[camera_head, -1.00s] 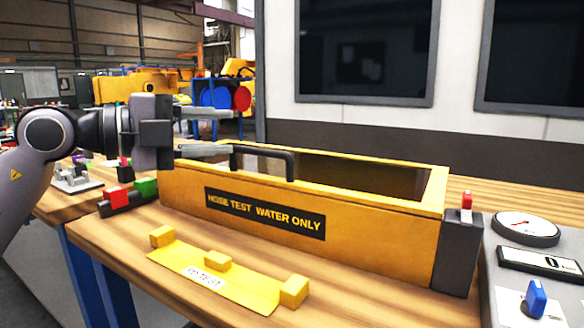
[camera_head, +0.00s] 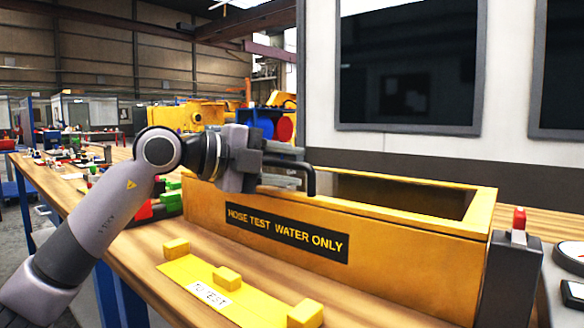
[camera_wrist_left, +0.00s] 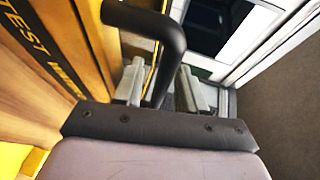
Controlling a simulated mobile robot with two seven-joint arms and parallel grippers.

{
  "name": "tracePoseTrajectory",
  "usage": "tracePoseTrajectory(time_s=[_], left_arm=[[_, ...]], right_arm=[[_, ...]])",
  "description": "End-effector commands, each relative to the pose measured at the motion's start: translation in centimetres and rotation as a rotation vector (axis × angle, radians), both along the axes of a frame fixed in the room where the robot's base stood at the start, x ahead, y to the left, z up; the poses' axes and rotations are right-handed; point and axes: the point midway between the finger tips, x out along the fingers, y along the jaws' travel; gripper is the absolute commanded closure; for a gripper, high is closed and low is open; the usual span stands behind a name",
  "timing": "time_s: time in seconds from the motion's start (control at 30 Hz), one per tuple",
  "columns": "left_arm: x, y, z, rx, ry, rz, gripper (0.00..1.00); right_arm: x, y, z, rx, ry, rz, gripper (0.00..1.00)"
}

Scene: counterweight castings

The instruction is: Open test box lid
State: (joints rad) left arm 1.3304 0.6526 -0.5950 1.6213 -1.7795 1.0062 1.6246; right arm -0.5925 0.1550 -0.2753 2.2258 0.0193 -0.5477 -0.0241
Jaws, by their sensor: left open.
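The yellow test box (camera_head: 400,268), lettered "HOSE TEST WATER ONLY", stands on the wooden bench. Its top shows a dark recessed area or window (camera_head: 400,195) inside a yellow rim; I cannot tell which. A black bent handle (camera_head: 310,180) rises near the left part of the top. My left gripper (camera_head: 284,172) is at the handle, its fingers pointing right and partly hidden behind it. In the left wrist view the black handle (camera_wrist_left: 168,62) passes between the open fingers (camera_wrist_left: 163,90). I cannot tell whether they touch it. My right gripper is out of view.
A yellow plate (camera_head: 215,287) with yellow blocks lies in front of the box. A dark block with a red switch (camera_head: 518,220) stands at its right end, with a gauge (camera_head: 570,257) beyond. Red and green parts (camera_head: 160,205) lie left. A windowed wall (camera_head: 400,145) stands behind.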

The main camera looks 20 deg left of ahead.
Motion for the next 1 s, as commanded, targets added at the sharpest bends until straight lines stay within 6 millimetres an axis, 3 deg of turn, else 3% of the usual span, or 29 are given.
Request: tracePoseTrajectory(time_s=[0.4, 0.53, 1.0], left_arm=[[0.7, -0.8, -0.2, 0.001, 0.0, 0.0, 0.6], [0.7, -0.8, -0.2, 0.0, 0.0, 0.0, 1.0], [0.8, -0.8, 1.0, 0.011, 0.026, 0.001, 1.0]], right_arm=[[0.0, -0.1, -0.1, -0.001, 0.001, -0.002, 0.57], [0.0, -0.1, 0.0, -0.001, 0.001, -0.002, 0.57], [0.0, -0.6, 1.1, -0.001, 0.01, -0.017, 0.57]])
